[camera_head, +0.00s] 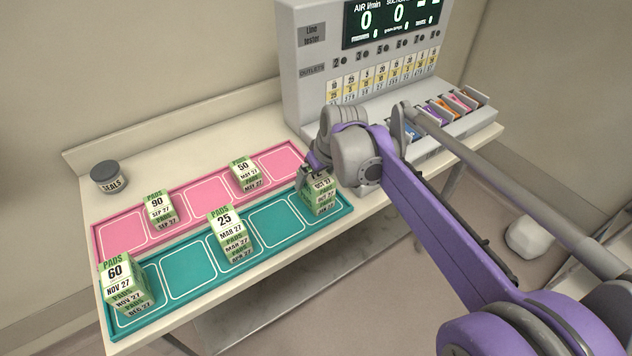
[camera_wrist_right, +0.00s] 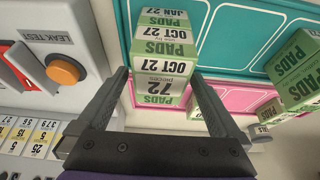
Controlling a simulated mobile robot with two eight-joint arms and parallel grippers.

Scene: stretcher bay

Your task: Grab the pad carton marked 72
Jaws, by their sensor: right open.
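The pad carton marked 72 (camera_wrist_right: 163,88) shows upside down in the right wrist view, between the two fingers of my right gripper (camera_wrist_right: 160,90). It is the top of a stack with OCT 27 and JAN 27 labels. In the head view this stack (camera_head: 319,197) stands at the right end of the teal tray (camera_head: 185,267), its top partly hidden by my right gripper (camera_head: 308,180). The right gripper is open, its fingers on either side of the carton. I cannot tell whether they touch it. My left gripper is not in view.
Other pad stacks stand on the teal tray, marked 60 (camera_head: 120,280) and 25 (camera_head: 228,228). The pink tray (camera_head: 120,229) behind holds stacks marked 90 (camera_head: 158,207) and 50 (camera_head: 244,171). A seals tub (camera_head: 108,178) is at left; a line tester (camera_head: 320,70) stands behind.

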